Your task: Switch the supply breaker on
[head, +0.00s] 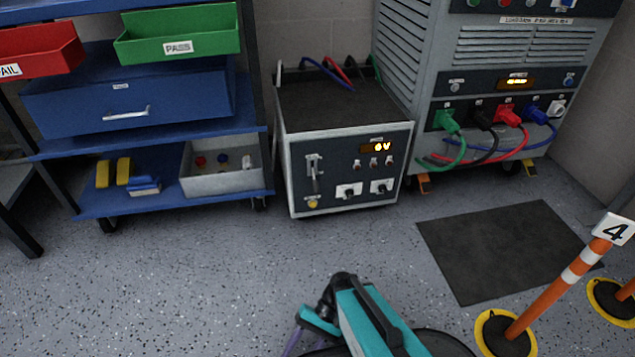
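The supply (342,150) is a low grey box with a dark top, standing on the floor at the centre. Its dark front panel has a lit amber display (381,147) with a small figure ending in V, too small to read surely. The breaker (313,174) is a pale upright lever on the panel's left side; its exact setting is too small to tell. A yellow round button (313,204) sits below it. My teal arm shows at the bottom centre, well in front of the supply. My gripper's fingers do not show clearly.
A tall grey cabinet (470,75) with coloured cables stands right of the supply. A blue cart (170,140) with bins stands left. The floor before the supply is clear.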

